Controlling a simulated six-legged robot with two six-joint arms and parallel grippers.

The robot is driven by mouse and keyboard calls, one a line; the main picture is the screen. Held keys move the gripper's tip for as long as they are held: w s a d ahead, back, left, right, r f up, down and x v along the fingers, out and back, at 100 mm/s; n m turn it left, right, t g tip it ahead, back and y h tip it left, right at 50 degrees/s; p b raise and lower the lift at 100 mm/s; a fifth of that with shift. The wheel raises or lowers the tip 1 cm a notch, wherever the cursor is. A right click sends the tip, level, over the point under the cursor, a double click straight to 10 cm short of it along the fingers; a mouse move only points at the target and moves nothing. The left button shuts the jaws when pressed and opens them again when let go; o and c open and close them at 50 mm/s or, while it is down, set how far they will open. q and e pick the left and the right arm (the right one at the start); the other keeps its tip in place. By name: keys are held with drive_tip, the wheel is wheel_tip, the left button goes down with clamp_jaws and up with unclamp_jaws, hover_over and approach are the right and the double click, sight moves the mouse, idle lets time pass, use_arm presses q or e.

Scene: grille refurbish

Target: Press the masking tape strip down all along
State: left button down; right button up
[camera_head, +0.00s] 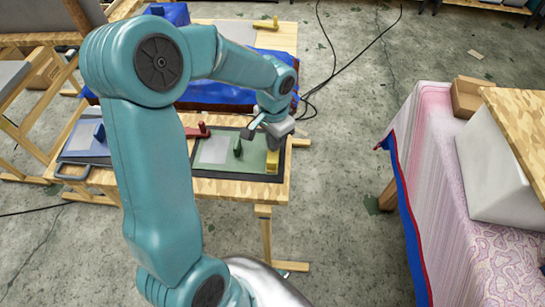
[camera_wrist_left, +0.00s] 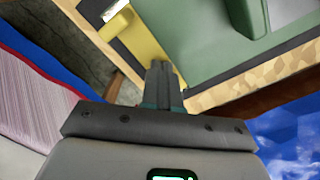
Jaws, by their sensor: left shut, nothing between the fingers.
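A green panel (camera_head: 215,152) in a dark frame lies on the wooden table. A yellow strip-like piece (camera_head: 272,163) lies along the panel's right end; I take it for the masking tape, but cannot be sure. My left gripper (camera_head: 273,146) is over this end, pointing down, shut and empty. In the left wrist view, its closed fingers (camera_wrist_left: 162,68) appear beside the lower end of the yellow piece (camera_wrist_left: 140,38), near the edge of the green panel (camera_wrist_left: 195,25). Whether they touch it cannot be told. My right gripper is not in view.
A green handled piece (camera_head: 238,147) stands on the panel, and a red tool (camera_head: 196,132) lies behind it. A blue panel (camera_head: 80,142) is at the left. A cloth-covered table (camera_head: 440,180) stands right, across open floor (camera_head: 340,170).

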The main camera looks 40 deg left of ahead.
sight(273, 156)
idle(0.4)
use_arm(q)
wheel_tip(273, 156, up, 3)
drive_tip(key=shift+f+p, duration=0.2)
drive_tip(key=shift+p, duration=0.8)
drive_tip(key=shift+d+f, duration=0.1)
drive_tip(key=shift+s+d+b, duration=0.2)
drive_tip(key=shift+s+b, duration=0.1)
drive_tip(key=shift+b, duration=0.05)
drive_tip(key=shift+s+d, duration=0.35)
drive_tip(key=shift+s, duration=0.1)
drive_tip(key=shift+s+d, duration=0.25)
drive_tip(key=shift+s, duration=0.05)
drive_tip(key=shift+w, duration=0.1)
